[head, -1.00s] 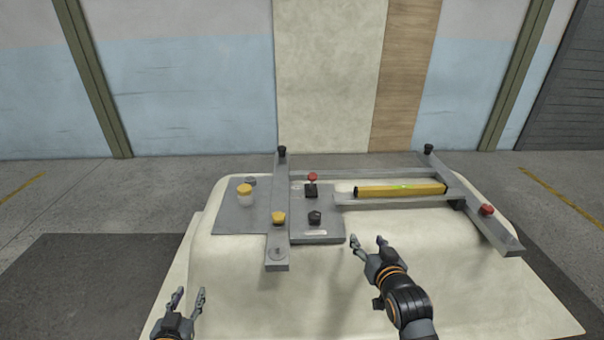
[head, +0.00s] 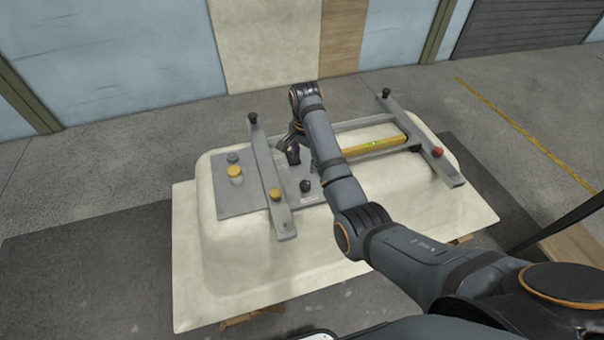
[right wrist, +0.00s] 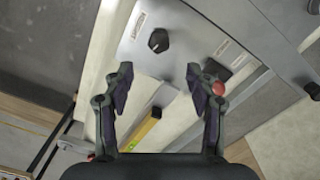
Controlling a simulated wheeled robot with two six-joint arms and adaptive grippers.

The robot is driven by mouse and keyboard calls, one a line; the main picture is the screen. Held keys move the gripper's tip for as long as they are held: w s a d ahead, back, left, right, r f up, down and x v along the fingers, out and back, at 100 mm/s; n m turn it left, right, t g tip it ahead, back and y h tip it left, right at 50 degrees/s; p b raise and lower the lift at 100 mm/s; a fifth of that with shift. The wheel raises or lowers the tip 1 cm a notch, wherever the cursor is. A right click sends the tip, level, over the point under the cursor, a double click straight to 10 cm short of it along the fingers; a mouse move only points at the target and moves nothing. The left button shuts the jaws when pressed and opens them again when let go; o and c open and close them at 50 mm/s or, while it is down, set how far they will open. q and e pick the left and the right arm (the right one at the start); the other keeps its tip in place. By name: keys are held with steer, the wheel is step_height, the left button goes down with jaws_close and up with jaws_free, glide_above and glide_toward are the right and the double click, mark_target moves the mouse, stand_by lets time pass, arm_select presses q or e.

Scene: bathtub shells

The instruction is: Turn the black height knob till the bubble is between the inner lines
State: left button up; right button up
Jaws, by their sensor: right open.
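A black knob (head: 305,186) sits on the grey plate (head: 240,203) on the white tub shell. The right wrist view shows this knob (right wrist: 158,40) from above, beyond my fingertips. My right gripper (head: 288,150) is open and empty, above the plate and partly hidden by my own arm. In the right wrist view its fingers (right wrist: 158,78) are spread, apart from the knob. The yellow level (head: 372,146) lies along the frame with a green vial; its bubble and lines are too small to read. A red-topped lever (right wrist: 215,87) shows near the right finger. My left gripper is out of view.
Black knobs top the left rail (head: 252,118) and right rail (head: 386,92). A yellow-capped jar (head: 236,173) stands on the plate. The shell's front (head: 240,275) is clear.

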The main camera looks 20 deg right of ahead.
mark_target(305, 183)
step_height(305, 183, down, 10)
steer(key=shift+d+f+p, duration=0.1)
steer(key=shift+f+p, duration=0.15)
steer(key=shift+p, duration=0.25)
